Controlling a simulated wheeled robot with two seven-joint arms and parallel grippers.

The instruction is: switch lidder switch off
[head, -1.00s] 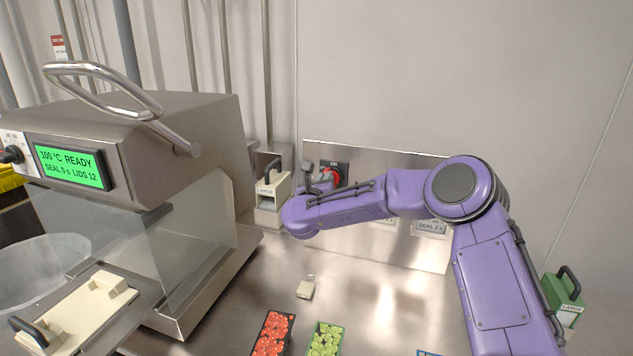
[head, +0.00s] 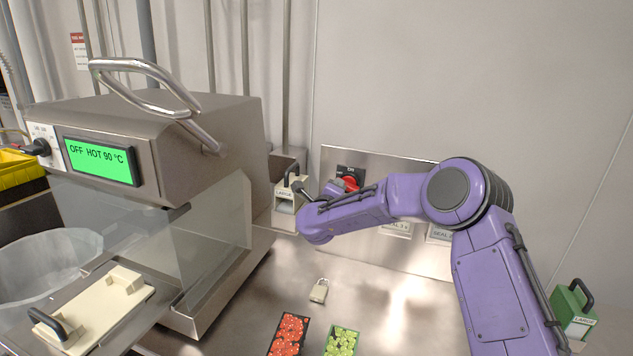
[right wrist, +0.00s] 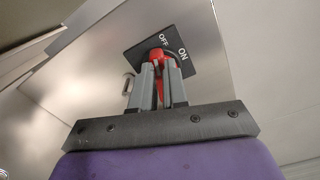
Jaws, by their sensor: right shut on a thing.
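The lidder (head: 150,160) is the steel machine at the left, with a bar handle on top. Its green display (head: 100,161) reads "OFF HOT 90 °C". The red rotary switch (head: 350,184) sits on a black plate on the steel wall panel, partly hidden by my right arm. In the right wrist view the red switch handle (right wrist: 157,68) lies between the fingers of my right gripper (right wrist: 157,90), which is shut on it. The plate's OFF and ON marks show above the handle. My left gripper is not in view.
A padlock (head: 319,290) lies on the steel bench. Red (head: 288,334) and green (head: 342,341) fruit trays are at the front. A cream LARGE block (head: 288,200) stands beside the lidder and a green LARGE block (head: 574,309) at the far right.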

